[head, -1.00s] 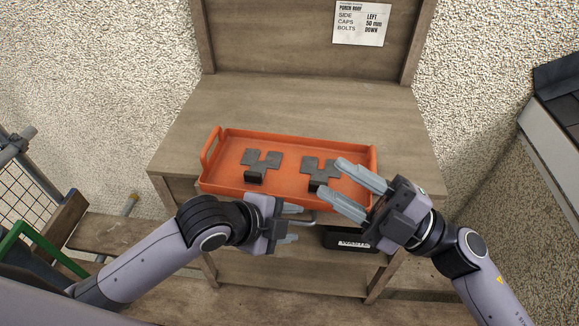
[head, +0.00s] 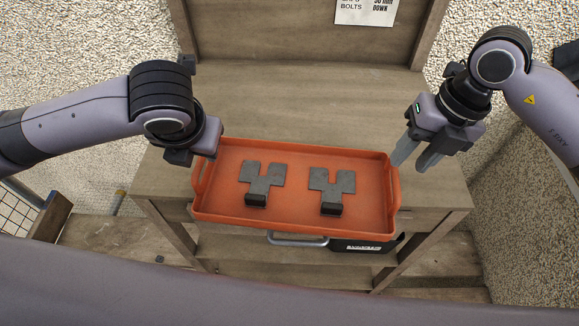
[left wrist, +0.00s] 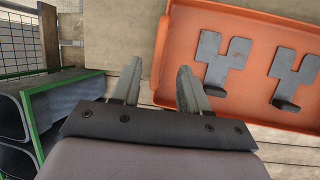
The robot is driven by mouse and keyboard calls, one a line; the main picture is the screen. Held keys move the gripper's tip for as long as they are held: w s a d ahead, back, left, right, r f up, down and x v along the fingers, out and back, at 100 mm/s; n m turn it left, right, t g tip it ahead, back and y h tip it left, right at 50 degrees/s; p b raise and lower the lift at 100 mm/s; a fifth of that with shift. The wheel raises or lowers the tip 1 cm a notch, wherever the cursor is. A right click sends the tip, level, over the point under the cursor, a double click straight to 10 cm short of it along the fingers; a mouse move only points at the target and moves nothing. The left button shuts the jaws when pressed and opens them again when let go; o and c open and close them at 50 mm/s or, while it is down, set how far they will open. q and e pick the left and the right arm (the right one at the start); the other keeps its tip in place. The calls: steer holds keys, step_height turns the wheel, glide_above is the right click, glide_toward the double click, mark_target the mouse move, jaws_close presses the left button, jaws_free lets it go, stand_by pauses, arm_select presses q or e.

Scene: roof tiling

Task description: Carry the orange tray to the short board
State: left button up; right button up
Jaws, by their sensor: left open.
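The orange tray (head: 300,225) sits on the wooden bench with two dark grey metal brackets, a left one (head: 262,180) and a right one (head: 331,187), lying in it. My left gripper (head: 207,150) is at the tray's left end; its fingers are hidden in the head view. In the left wrist view its fingers (left wrist: 158,85) are open, with the tray's left handle (left wrist: 160,45) showing close beyond the gap. My right gripper (head: 416,157) is open and empty, its fingers just outside the tray's right handle (head: 394,187). I cannot pick out the short board.
The wooden bench (head: 300,100) has clear top behind the tray and a back panel with a paper note (head: 365,12). A metal handle (head: 298,240) and a black labelled box (head: 365,245) are below the tray's front. A green frame with grey curved pieces (left wrist: 60,100) stands at left.

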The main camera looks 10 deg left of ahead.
mark_target(397, 176)
arm_select(q)
steer(key=shift+r, duration=0.1)
arm_select(e)
steer(key=shift+d+r, duration=0.1)
steer(key=shift+d, duration=0.05)
arm_select(q)
steer(key=shift+s, duration=0.1)
steer(key=shift+x, duration=3.65)
arm_select(e)
steer(key=shift+x, duration=3.65)
arm_select(q)
steer(key=c, duration=0.6)
arm_select(e)
steer(key=c, duration=0.6)
arm_select(q)
jaws_close()
arm_select(e)
jaws_close()
arm_select(q)
steer(key=shift+r, duration=0.1)
